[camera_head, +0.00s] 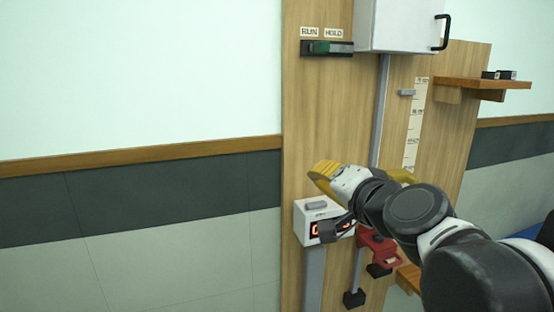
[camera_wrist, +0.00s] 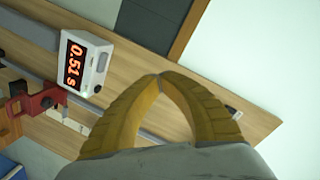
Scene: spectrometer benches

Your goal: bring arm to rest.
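My arm reaches in from the lower right in the head view, in front of a wooden panel (camera_head: 331,120). My gripper (camera_wrist: 160,76) has two yellow ribbed fingers, whose tips meet in the wrist view. Nothing shows between them. In the head view the gripper (camera_head: 322,172) is raised just above a white timer box (camera_head: 303,226) and partly seen behind the wrist. The box's display is partly hidden by my arm there. In the wrist view the timer box (camera_wrist: 101,68) reads 0.51 s and stands apart from the fingers.
A red clamp (camera_head: 384,252) is close below my arm; it also shows in the wrist view (camera_wrist: 40,102). A green switch (camera_head: 328,48) sits under RUN and HOLD labels. A white cabinet (camera_head: 397,22) and wooden shelf (camera_head: 470,83) are higher up. Space left of the panel is clear.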

